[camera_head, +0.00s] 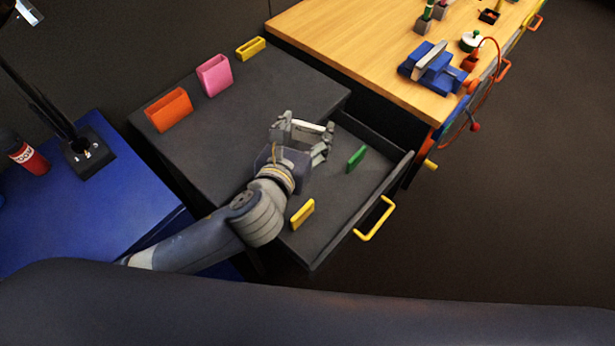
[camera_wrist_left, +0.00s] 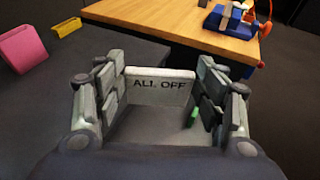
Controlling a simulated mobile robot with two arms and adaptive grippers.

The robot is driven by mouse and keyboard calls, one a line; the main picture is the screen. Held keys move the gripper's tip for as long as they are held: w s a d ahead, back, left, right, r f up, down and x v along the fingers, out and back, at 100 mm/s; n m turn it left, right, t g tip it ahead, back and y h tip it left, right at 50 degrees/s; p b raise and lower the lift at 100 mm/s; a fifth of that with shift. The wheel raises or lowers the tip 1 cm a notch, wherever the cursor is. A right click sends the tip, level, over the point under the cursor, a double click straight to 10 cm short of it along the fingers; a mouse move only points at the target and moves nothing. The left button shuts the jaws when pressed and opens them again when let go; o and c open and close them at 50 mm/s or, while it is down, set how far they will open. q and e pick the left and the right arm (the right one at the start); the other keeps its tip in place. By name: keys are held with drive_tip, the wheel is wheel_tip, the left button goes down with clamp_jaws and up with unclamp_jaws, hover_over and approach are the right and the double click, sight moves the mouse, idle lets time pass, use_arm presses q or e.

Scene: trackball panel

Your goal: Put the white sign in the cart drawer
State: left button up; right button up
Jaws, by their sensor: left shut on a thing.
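My left gripper (camera_head: 303,135) is shut on the white sign (camera_head: 307,126). In the left wrist view the white sign (camera_wrist_left: 160,86) reads "ALL OFF" and sits between the two fingers (camera_wrist_left: 160,98). The dark cart drawer (camera_head: 338,209) is pulled open, with a yellow handle (camera_head: 375,219) on its front. The gripper and sign are over the inner part of the drawer, near the cart top's edge. Whether the sign touches the drawer floor cannot be told. My right gripper is not in view.
In the drawer are a green piece (camera_head: 356,159) and a yellow piece (camera_head: 302,214). Orange (camera_head: 168,109), pink (camera_head: 214,75) and yellow (camera_head: 250,48) holders stand on the cart top (camera_head: 225,135). A wooden table (camera_head: 345,35) and blue table (camera_head: 95,205) flank the cart.

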use_arm(q)
wheel_tip(320, 180, down, 8)
drive_tip(key=d+m+g+h, duration=0.2)
drive_tip(key=d+m+h, duration=0.1)
drive_tip(key=m+h, duration=0.15)
drive_tip(key=b, duration=0.2)
hover_over(316, 190)
drive_tip(key=shift+h, duration=0.45)
wheel_tip(316, 190, down, 7)
drive_tip(key=shift+f, duration=0.1)
wheel_tip(316, 190, down, 3)
drive_tip(key=shift+s+f+b, duration=0.1)
drive_tip(key=shift+b, duration=0.45)
drive_tip(key=shift+f, duration=0.35)
drive_tip(key=o, duration=0.9)
drive_tip(key=shift+c, duration=0.2)
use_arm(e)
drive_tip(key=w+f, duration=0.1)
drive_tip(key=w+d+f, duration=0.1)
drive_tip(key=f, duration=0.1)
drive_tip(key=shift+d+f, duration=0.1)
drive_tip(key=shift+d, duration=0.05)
